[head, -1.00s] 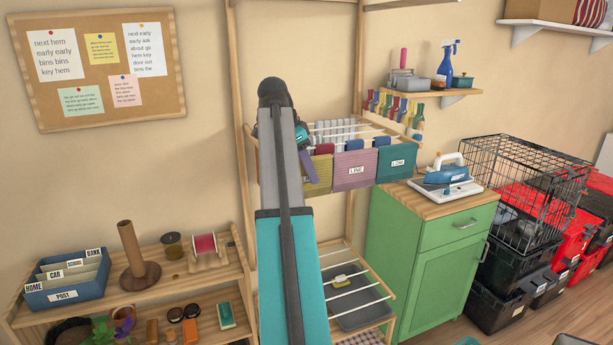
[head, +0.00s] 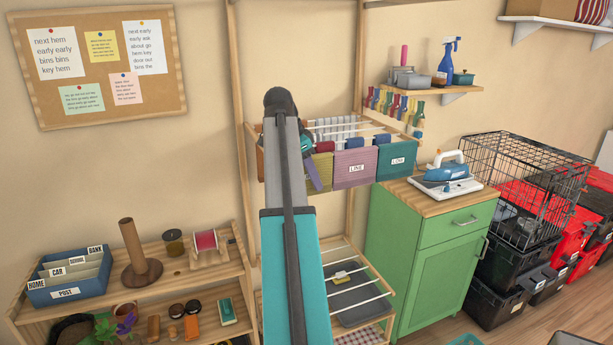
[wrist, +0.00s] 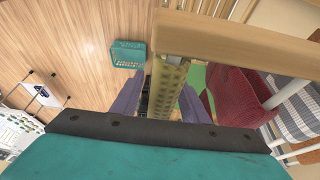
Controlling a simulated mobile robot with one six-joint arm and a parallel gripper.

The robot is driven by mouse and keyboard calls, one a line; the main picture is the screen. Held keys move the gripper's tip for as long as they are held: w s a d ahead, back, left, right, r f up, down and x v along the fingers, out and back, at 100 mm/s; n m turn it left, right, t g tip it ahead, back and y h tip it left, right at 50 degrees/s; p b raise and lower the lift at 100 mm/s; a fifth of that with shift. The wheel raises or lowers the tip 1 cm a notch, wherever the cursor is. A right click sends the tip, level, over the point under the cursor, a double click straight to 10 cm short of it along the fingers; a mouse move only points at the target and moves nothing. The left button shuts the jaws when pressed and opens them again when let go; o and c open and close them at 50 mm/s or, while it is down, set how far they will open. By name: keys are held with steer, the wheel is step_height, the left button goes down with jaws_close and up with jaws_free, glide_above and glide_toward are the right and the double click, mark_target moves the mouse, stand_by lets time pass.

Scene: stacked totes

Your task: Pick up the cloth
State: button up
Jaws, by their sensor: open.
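An olive cloth (head: 322,168) hangs at the left end of a wooden rack, partly hidden by my arm in the head view. Beside it hang a pink cloth (head: 355,168) and a teal cloth (head: 397,160), both with labels. In the wrist view the olive cloth (wrist: 172,88) hangs edge-on below a wooden rail. My gripper (wrist: 160,103) is open, with purple fingers on either side of the olive cloth. Whether a finger touches the cloth cannot be told. In the head view one finger of my gripper (head: 313,174) shows in front of the olive cloth.
The rack's wooden rail (wrist: 235,42) runs close to my gripper. A red cloth (wrist: 240,97) hangs just to the right in the wrist view. A green cabinet (head: 435,255) with an iron (head: 448,174) stands right of the rack. A low shelf (head: 170,280) is at left.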

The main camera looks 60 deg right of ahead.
steer(key=shift+f, duration=0.25)
stand_by(0.6)
steer(key=shift+c, duration=0.2)
jaws_close()
